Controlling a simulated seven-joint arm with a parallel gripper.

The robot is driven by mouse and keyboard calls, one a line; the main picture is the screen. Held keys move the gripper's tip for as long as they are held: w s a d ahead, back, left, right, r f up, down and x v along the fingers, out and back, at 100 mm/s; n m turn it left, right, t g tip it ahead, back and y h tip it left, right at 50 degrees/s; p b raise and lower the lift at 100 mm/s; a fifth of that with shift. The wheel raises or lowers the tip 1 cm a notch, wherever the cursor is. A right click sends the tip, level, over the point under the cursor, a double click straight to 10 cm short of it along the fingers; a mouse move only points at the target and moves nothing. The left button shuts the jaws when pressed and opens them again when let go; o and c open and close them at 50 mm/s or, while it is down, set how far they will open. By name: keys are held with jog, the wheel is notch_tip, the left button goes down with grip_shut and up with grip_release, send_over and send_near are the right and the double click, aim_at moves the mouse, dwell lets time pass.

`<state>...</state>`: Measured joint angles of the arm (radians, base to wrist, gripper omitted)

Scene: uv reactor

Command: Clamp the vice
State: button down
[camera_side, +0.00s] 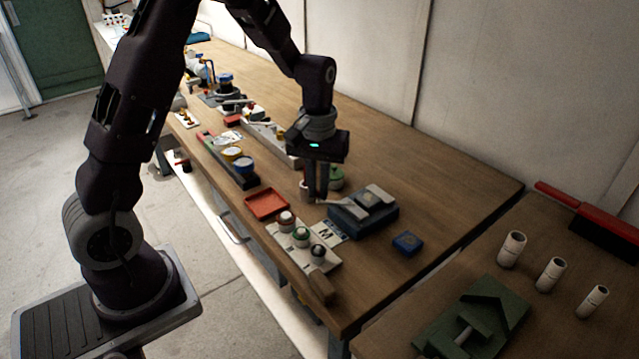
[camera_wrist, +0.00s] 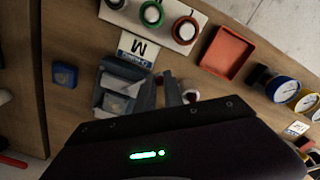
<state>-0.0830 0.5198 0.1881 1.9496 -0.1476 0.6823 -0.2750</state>
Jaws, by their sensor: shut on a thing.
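The vice (camera_side: 372,213) is a dark blue block with pale grey jaws on the wooden bench. A thin grey handle sticks out of its left side (camera_side: 336,204). In the wrist view the vice (camera_wrist: 112,92) lies left of my fingers. My gripper (camera_side: 318,194) points down beside the vice, its fingertips at the handle. It appears shut on the handle; the fingers hide the grip itself. My gripper also shows in the wrist view (camera_wrist: 166,92). I cannot tell whether a gap remains between the jaws.
A white panel with coloured buttons (camera_side: 304,243), a card marked M (camera_side: 328,233) and a red tray (camera_side: 267,204) lie close by. A small blue box (camera_side: 407,243) sits right of the vice. A green fixture (camera_side: 475,318) stands on the nearer bench. The bench behind the vice is clear.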

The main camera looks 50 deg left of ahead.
jog(key=shift+s, duration=0.25)
dwell(0.3)
jog(key=c, duration=1.5)
grip_release()
jog(key=shift+o, duration=0.2)
jog(key=shift+w, duration=0.1)
notch_tip(320, 180, up, 7)
jog(key=s+d+r+m+t, duration=0.3)
jog(key=s+d+r, duration=0.2)
jog(key=s+r, duration=0.45)
jog(key=s+d+m+t, duration=0.2)
jog(key=s+d+m, duration=0.1)
jog(key=s, duration=0.9)
jog(key=shift+s+r+m+t, duration=0.15)
jog(key=shift+s+m+t, duration=0.2)
jog(key=shift+m, duration=0.25)
